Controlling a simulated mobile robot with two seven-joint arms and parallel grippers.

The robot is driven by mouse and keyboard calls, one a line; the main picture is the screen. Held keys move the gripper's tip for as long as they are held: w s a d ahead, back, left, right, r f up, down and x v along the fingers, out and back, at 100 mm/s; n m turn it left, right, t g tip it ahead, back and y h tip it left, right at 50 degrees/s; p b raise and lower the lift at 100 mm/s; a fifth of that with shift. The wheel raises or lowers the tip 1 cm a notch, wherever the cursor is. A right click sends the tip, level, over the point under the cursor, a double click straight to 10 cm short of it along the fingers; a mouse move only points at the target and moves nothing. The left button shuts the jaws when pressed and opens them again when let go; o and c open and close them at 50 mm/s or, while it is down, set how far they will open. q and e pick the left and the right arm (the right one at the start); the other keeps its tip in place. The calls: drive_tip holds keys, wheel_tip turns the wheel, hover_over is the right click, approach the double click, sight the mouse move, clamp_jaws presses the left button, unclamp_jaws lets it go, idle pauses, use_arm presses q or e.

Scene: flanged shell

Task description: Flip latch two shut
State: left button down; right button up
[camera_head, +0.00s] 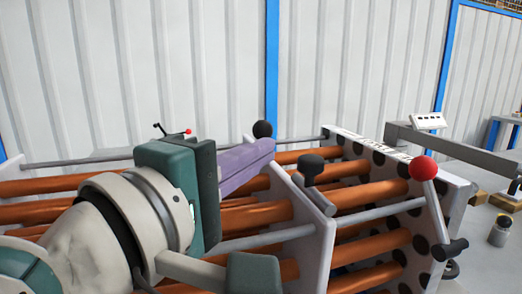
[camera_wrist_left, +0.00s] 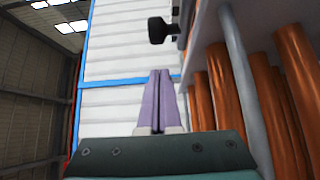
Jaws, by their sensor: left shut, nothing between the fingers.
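The flanged shell has a plate with round holes (camera_head: 375,150) at its right end and a pale middle plate (camera_head: 318,195). Latch levers with ball knobs stand on it: a black knob (camera_head: 262,129) at the back, a black knob (camera_head: 311,165) at the middle plate, and a red knob (camera_head: 422,168) at the right. No number shows, so I cannot tell which is latch two. My left gripper (camera_head: 273,146) has its purple fingers shut and empty, tips just below the back black knob. In the left wrist view the shut fingers (camera_wrist_left: 160,72) point toward a dark knob (camera_wrist_left: 157,30), apart from it.
Several copper tubes (camera_head: 360,194) and grey rods (camera_head: 265,240) run along the shell. A small lever with a red tip (camera_head: 187,131) shows behind my left arm. A grey beam (camera_head: 450,143) and a small can (camera_head: 500,231) are at the right. The wall behind is corrugated.

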use_arm(q)
drive_tip(key=shift+s+a+r, duration=0.1)
drive_tip(key=shift+s+a, duration=0.2)
drive_tip(key=shift+a, duration=0.25)
drive_tip(key=shift+s+a+r, duration=0.1)
drive_tip(key=shift+s+a, duration=0.15)
drive_tip(key=shift+a, duration=0.3)
drive_tip(key=v, duration=0.8)
drive_tip(key=shift+s+d, duration=0.25)
drive_tip(key=shift+d, duration=0.15)
use_arm(e)
drive_tip(key=shift+w+a, duration=0.15)
drive_tip(key=shift+a, duration=0.05)
use_arm(q)
drive_tip(key=shift+f, duration=0.15)
